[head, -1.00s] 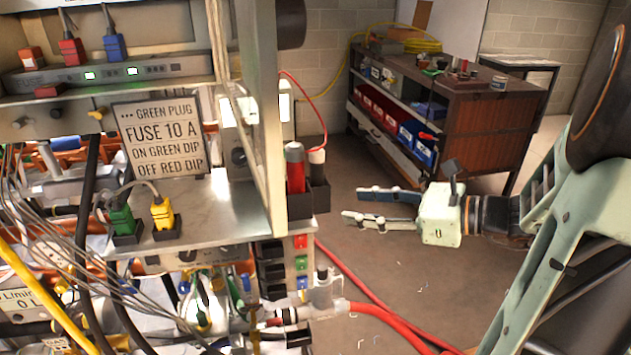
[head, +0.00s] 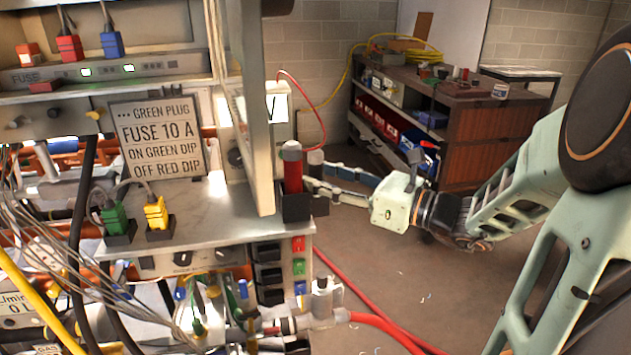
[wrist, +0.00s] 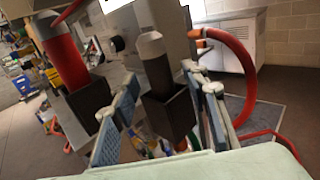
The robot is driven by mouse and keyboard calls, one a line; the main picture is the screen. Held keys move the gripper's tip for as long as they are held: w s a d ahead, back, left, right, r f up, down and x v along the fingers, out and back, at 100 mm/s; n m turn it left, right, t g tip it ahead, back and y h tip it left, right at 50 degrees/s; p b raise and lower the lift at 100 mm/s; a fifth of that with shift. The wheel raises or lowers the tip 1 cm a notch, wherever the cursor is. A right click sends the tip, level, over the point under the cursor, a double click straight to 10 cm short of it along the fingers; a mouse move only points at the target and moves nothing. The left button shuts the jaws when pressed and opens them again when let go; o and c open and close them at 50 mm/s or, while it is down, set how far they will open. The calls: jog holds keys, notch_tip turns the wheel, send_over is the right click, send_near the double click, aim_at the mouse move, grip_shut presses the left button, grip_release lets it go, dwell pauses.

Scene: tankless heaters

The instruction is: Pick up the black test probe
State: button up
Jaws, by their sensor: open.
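The black test probe (wrist: 156,72), with a grey upper collar, stands upright in a black square holder (wrist: 171,118) in the wrist view. In the head view its pale top (head: 316,157) shows just right of the red probe (head: 292,168). My gripper (head: 318,181) is open and level, reaching leftward to the holders. In the wrist view one finger of my gripper (wrist: 160,85) is on each side of the black probe and its holder. I cannot tell whether either finger touches them. The probe's lower end is hidden inside the holder.
The red probe's holder (wrist: 88,103) is close beside the left finger. A panel edge (head: 258,110) rises just left of the probes. A red hose (wrist: 240,70) curves at the right. A brown workbench (head: 490,140) stands behind; open floor lies between.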

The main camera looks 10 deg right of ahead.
aim_at(315, 150)
jog(key=shift+x, duration=1.15)
grip_shut()
jog(key=shift+r, duration=0.1)
notch_tip(315, 150, up, 10)
jog(key=p, duration=0.3)
